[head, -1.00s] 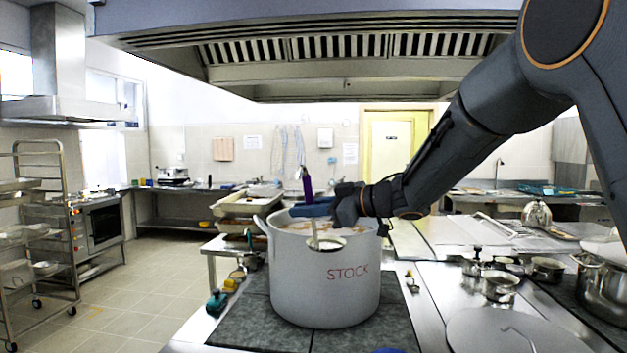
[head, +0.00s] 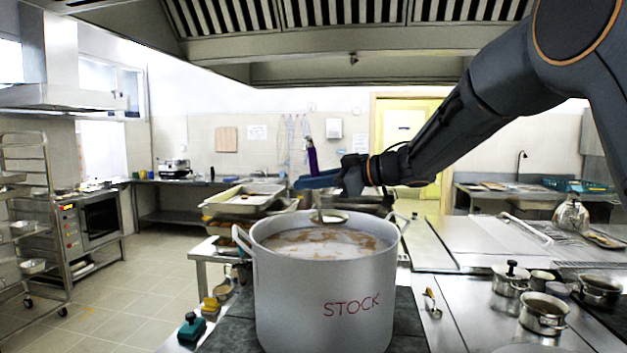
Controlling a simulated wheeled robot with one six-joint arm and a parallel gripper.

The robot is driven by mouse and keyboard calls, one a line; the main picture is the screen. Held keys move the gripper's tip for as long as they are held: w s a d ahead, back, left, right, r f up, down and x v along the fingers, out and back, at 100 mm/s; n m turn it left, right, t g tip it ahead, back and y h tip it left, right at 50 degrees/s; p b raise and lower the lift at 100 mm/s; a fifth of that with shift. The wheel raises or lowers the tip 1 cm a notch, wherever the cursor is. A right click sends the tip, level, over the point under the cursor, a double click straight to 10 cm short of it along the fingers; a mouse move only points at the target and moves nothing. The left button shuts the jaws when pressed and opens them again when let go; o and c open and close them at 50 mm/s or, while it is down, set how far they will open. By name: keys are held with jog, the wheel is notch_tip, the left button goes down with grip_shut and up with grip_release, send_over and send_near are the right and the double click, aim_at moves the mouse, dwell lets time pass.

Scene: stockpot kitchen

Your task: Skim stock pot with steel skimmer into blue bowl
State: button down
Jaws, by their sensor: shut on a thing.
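My gripper (head: 318,180), with blue fingers, is above the pot's far side and is shut on the skimmer. The skimmer's purple handle (head: 312,158) sticks up above the fingers. Its round steel head (head: 328,216) hangs below them, by the far rim in the picture; I cannot tell whether it touches the liquid. Most of the shaft is hidden. The blue bowl is not in view now.
The pot stands on a dark cooktop (head: 408,325). Trays (head: 245,197) stand behind. An extractor hood (head: 340,70) hangs overhead.

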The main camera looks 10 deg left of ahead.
jog(key=shift+a+r, duration=0.1)
dwell(0.3)
notch_tip(320, 180, down, 13)
jog(key=b, duration=0.7)
jog(key=shift+f, duration=0.2)
dwell(0.4)
dwell(0.5)
